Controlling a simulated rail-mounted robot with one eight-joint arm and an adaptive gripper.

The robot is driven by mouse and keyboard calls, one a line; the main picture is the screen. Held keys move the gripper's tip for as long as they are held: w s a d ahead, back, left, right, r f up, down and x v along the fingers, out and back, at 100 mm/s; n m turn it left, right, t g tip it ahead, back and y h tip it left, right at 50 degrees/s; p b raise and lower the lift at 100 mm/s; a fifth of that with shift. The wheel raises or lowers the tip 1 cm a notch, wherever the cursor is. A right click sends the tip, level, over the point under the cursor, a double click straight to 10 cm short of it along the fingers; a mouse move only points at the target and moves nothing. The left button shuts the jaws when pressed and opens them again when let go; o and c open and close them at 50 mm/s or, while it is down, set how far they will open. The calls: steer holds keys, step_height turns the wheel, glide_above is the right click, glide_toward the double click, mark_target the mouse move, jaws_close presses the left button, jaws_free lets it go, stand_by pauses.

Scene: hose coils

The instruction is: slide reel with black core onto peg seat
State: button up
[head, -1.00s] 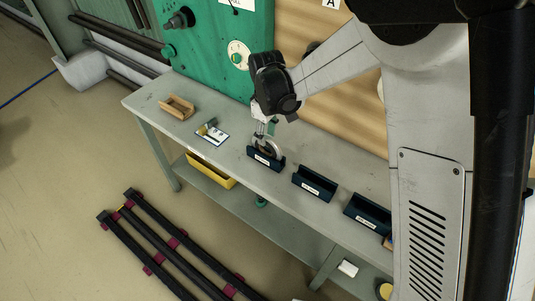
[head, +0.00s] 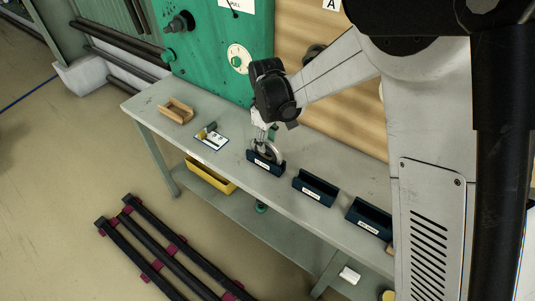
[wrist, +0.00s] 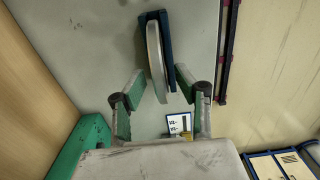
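A grey-rimmed reel (head: 268,152) stands on edge in a dark blue holder (head: 262,165) on the bench; I see it nearly edge-on in the wrist view (wrist: 156,62). Its core colour cannot be made out. My gripper (wrist: 160,78) points down over this holder, with one green-padded finger on each side of the reel's near end. The fingers are apart, with gaps visible beside the reel. A dark round fitting (head: 313,50) shows on the wooden wall behind my arm, partly hidden. I cannot tell whether it is the peg seat.
Two more blue holders (head: 315,190) (head: 370,218) stand to the right on the bench. A wooden cradle (head: 176,112) and a white card with a small object (head: 210,137) lie to the left. A green panel (head: 215,50) with knobs rises behind. A yellow bin (head: 210,176) is below.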

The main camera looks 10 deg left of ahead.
steer(key=shift+b, duration=0.3)
stand_by(0.5)
steer(key=shift+c, duration=0.5)
jaws_close()
steer(key=shift+r, duration=0.8)
steer(key=shift+r+p, duration=1.15)
steer(key=shift+r, duration=1.15)
steer(key=c, duration=0.6)
jaws_free()
jaws_close()
